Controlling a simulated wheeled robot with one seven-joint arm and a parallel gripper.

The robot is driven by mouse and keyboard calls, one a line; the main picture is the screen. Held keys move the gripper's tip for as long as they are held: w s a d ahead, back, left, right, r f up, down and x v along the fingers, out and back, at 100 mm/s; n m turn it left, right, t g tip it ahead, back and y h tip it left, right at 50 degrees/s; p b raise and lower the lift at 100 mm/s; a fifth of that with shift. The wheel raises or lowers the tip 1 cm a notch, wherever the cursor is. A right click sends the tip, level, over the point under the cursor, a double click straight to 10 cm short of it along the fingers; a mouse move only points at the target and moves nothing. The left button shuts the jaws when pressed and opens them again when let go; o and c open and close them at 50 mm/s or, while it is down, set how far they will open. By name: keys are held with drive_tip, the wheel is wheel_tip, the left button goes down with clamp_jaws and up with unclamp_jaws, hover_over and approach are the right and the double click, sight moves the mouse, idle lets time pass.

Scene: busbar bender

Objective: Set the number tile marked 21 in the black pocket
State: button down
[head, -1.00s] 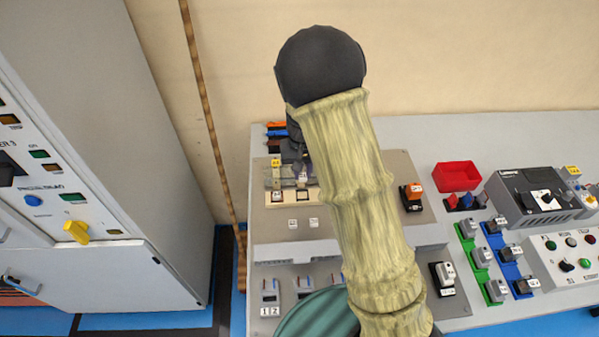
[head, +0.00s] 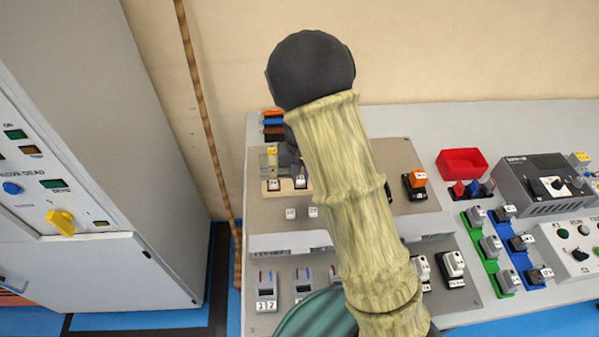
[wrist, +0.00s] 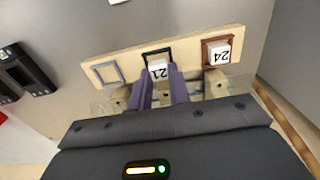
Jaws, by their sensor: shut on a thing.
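The white number tile marked 21 (wrist: 158,70) is between the purple fingertips of my gripper (wrist: 161,80), which is shut on it. The tile is at the black pocket (wrist: 157,53), a black square frame in the middle of a pale wooden strip (wrist: 187,50). The far part of the frame shows beyond the tile. I cannot tell whether the tile is fully seated. In the head view my gripper is mostly hidden behind my arm, with the tile (head: 300,184) showing below it.
A brown pocket (wrist: 208,60) beside it holds a tile marked 24 (wrist: 219,52). A grey pocket (wrist: 103,74) on the other side is empty. Two loose white tiles (head: 290,213) (head: 313,212) lie on the panel. A red bin (head: 462,163) and a grey device (head: 545,184) stand at right.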

sight(300, 177)
drive_tip(key=shift+f, duration=0.15)
drive_tip(key=c, duration=1.2)
unclamp_jaws()
drive_tip(key=shift+c, duration=0.2)
wheel_tip(300, 177, up, 17)
drive_tip(key=shift+r+p, duration=0.2)
drive_tip(key=shift+p, duration=0.2)
